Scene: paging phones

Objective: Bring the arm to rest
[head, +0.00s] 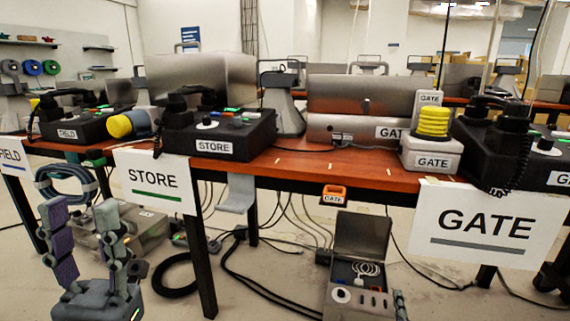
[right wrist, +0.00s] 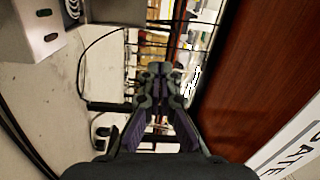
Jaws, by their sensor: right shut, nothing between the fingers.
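My left gripper (head: 79,212) stands at the lower left of the head view, fingers pointing up and spread apart, with nothing held between them. It is in front of the table and left of the STORE sign (head: 155,182). My right gripper (right wrist: 160,72) shows in the right wrist view with its fingertips together and nothing between them. It is beside the brown table edge (right wrist: 240,85), over the floor. In the head view only a small grey piece, perhaps its tip, shows at the bottom edge; the rest of that arm is out of view.
Black desk phones stand on the table (head: 290,165): STORE (head: 225,135), FIELD (head: 75,125) and GATE (head: 515,150). A yellow beacon (head: 433,122) stands upright by GATE; another (head: 120,126) lies tilted by STORE. An open metal case (head: 360,240) and cables lie below the table.

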